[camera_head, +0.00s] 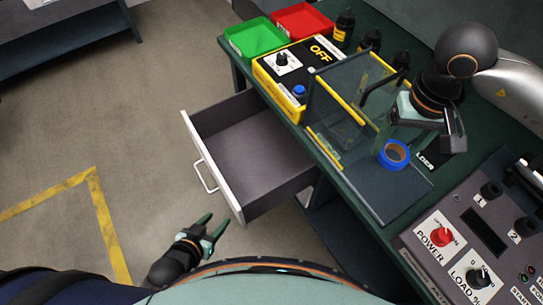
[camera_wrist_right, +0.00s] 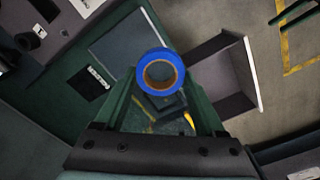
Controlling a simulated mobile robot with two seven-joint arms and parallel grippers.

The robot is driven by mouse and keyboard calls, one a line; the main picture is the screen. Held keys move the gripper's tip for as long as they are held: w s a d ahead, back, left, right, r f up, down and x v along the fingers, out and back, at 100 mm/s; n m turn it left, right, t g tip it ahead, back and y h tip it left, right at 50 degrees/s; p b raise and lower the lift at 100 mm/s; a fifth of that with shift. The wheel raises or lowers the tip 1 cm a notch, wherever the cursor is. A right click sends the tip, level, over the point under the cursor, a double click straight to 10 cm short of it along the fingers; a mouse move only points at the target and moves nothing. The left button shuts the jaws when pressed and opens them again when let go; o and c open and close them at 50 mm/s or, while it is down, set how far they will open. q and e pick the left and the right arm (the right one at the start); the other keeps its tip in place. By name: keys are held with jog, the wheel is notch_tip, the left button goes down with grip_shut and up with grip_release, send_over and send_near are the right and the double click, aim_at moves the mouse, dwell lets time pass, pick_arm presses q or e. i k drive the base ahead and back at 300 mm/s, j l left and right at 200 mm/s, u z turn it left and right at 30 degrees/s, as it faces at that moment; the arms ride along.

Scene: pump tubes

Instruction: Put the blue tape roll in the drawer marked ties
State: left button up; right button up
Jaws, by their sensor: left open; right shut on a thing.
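The blue tape roll (camera_head: 392,167) has a brown core and is pinched between the fingertips of my right gripper (camera_head: 396,144). In the right wrist view the roll (camera_wrist_right: 160,53) shows its round face between the green fingers. The roll appears over the bench, beside the clear panel; its exact height is hard to judge. A grey drawer (camera_head: 252,152) with a white front stands open and empty below the bench's left edge. Its marking is not visible from here. My left gripper (camera_head: 216,228) is open and empty, low in front of the drawer.
The clear guard panel (camera_head: 345,85) with yellow edges stands between the roll and the drawer. A yellow control box (camera_head: 285,75), a green bin (camera_head: 256,38) and a red bin (camera_head: 302,20) are behind. A panel with knobs (camera_head: 465,245) is at right. Floor is clear left of the drawer.

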aim_at(245, 165)
jog(key=j+u, duration=0.2)
jog(key=j, duration=0.55)
jog(key=i+j+u, duration=0.15)
jog(key=j, duration=0.25)
jog(key=i+j+u, duration=0.15)
jog(key=j, duration=0.25)
jog(key=i, duration=0.1)
